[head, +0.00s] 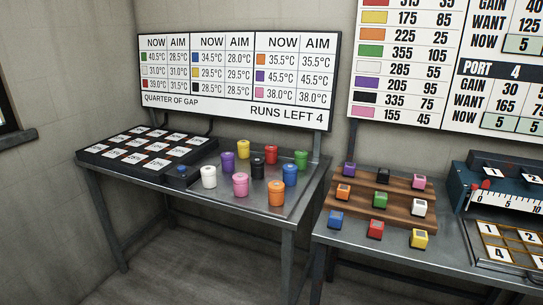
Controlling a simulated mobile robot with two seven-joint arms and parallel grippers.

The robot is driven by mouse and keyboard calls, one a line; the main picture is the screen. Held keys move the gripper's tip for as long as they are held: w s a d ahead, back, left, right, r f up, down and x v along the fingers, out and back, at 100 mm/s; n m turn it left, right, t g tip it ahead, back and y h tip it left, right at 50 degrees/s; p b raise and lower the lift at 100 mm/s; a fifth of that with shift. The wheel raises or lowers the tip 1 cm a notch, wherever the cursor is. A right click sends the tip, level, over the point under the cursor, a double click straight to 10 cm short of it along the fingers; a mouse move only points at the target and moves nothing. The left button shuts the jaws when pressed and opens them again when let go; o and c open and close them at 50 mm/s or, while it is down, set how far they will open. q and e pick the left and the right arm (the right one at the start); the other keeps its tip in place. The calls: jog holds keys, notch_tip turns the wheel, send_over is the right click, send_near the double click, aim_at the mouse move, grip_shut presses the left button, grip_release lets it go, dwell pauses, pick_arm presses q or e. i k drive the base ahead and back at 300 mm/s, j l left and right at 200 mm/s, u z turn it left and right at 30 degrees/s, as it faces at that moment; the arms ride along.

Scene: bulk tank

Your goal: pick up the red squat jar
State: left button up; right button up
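The red squat jar (271,154) stands upright on the left metal table, towards the back of a group of jars. A black jar (257,168) stands in front of it and slightly left, a yellow jar (243,149) is to its left, and a green jar (301,160) is to its right. A blue jar (290,175) stands in front and to the right. Neither of my grippers shows in the head view.
White (209,177), pink (240,184), purple (228,162) and orange (276,193) jars share the table. A black tray of numbered cards (105,160) lies left. The right table holds a wooden stepped rack (397,210) with coloured cubes. Boards hang behind.

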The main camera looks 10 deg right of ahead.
aim_at(270, 151)
jog(key=i+j+u, duration=0.15)
jog(key=i, duration=0.65)
jog(key=i+j+u, duration=0.2)
jog(key=i, duration=0.6)
jog(key=z, duration=1.25)
jog(key=k+j+u, duration=0.15)
jog(key=u, duration=0.2)
